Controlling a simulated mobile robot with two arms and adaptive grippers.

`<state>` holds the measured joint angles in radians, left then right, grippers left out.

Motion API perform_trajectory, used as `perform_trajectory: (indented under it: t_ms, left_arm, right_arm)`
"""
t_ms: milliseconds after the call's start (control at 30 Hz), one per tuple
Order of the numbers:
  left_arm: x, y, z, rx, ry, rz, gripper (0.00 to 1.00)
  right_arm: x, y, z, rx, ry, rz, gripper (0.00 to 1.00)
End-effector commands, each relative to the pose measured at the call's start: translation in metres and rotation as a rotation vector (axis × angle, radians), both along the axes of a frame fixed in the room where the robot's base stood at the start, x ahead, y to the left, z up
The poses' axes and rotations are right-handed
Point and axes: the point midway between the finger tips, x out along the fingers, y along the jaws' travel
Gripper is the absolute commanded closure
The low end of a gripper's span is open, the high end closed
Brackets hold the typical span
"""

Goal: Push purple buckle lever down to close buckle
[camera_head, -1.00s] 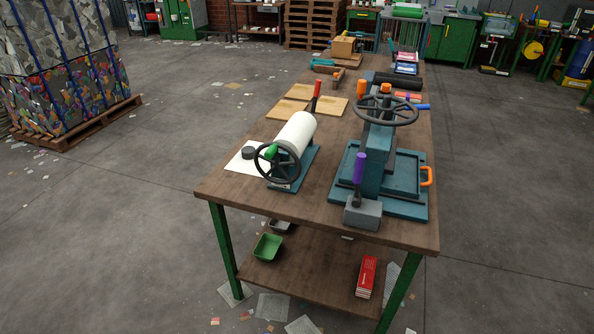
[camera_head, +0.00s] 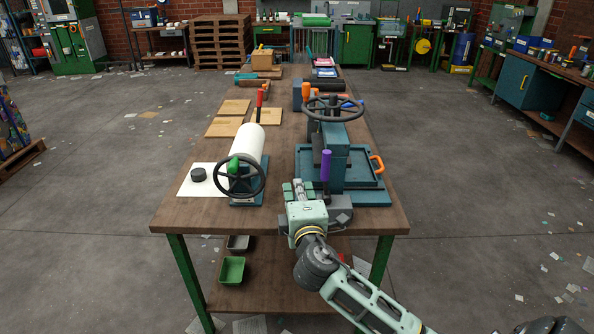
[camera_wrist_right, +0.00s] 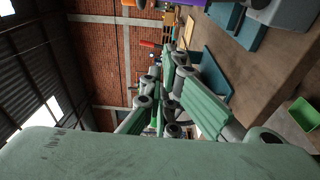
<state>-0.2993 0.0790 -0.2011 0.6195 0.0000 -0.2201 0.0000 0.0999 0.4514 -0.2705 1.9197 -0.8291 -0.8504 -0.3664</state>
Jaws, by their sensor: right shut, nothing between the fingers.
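The purple buckle lever (camera_head: 326,166) stands upright on a grey block (camera_head: 340,214) at the front of the blue press (camera_head: 333,148). Its purple also shows at the top edge of the right wrist view (camera_wrist_right: 194,2). My right gripper (camera_head: 298,188) is shut and empty, just left of the lever and apart from it, over the front of the table. It partly hides the grey block. Its closed fingers show in the right wrist view (camera_wrist_right: 170,85). My left gripper is not in view.
The press has a black handwheel (camera_head: 334,108) above and an orange handle (camera_head: 377,164) at its right. A white roller (camera_head: 247,150) with a green-knobbed wheel stands to the left on the wooden table (camera_head: 185,214). The table's front left corner is clear.

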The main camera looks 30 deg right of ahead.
Motion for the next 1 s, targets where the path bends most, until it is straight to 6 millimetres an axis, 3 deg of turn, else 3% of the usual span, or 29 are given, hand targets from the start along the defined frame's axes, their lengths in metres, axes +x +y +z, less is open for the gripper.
perform_trajectory:
  t_ms: [367,900,1000]
  left_arm:
    - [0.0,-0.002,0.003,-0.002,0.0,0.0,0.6]
    - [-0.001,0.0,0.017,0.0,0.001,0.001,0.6]
    - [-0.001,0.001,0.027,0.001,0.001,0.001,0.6]
  right_arm:
    - [0.01,-0.004,0.0,-0.001,0.001,0.001,1.0]
    - [0.094,-0.041,0.001,0.002,0.001,-0.001,1.0]
    - [0.08,-0.054,0.001,-0.002,0.005,0.001,1.0]
